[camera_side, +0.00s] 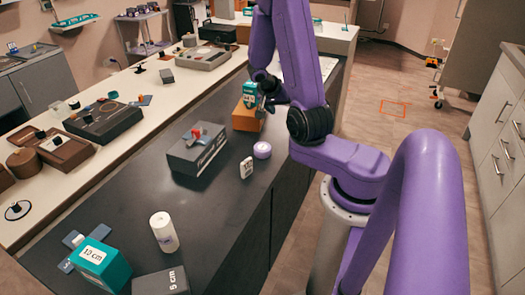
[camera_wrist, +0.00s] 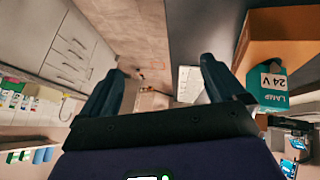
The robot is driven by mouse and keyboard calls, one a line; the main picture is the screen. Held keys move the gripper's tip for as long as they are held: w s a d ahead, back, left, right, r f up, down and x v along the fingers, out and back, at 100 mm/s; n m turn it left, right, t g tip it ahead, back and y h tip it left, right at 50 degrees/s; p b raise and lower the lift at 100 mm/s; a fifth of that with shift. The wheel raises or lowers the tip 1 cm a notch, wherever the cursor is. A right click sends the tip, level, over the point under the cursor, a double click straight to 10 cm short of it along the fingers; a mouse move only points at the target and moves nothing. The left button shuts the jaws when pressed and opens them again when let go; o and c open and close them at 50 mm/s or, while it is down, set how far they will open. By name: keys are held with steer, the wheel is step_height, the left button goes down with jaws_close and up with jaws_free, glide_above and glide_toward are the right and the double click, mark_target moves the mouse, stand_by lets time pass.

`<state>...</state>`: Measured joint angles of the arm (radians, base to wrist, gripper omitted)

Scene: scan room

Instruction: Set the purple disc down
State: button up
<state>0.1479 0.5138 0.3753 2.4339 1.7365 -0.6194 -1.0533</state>
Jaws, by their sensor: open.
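The purple disc (camera_side: 262,150), with a pale top, rests flat on the dark counter (camera_side: 225,205) near its right edge. Nothing holds it, and I cannot make it out in the wrist view. My gripper (camera_side: 268,95) is farther back, above the counter beside an orange block, apart from the disc. In the wrist view my gripper (camera_wrist: 163,68) shows two dark fingers spread wide with nothing between them.
The orange block (camera_side: 245,117) carries a teal lamp box (camera_side: 250,92); the box also shows in the wrist view (camera_wrist: 272,88). A grey box (camera_side: 196,150) is left. A white cylinder (camera_side: 164,232) stands nearer the front.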

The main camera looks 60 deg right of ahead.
steer(key=w+a+r+m+t+y, duration=0.25)
steer(key=w+a, duration=0.35)
steer(key=a, duration=0.6)
glide_above(262, 148)
steer(key=a, duration=0.2)
steer(key=shift+m+g, duration=0.25)
steer(key=shift+w+d+f, duration=0.1)
steer(key=shift+f, duration=5.65)
steer(key=shift+x, duration=2.7)
steer(key=shift+w+f, duration=0.1)
steer(key=shift+w, duration=0.05)
steer(key=c, duration=1.3)
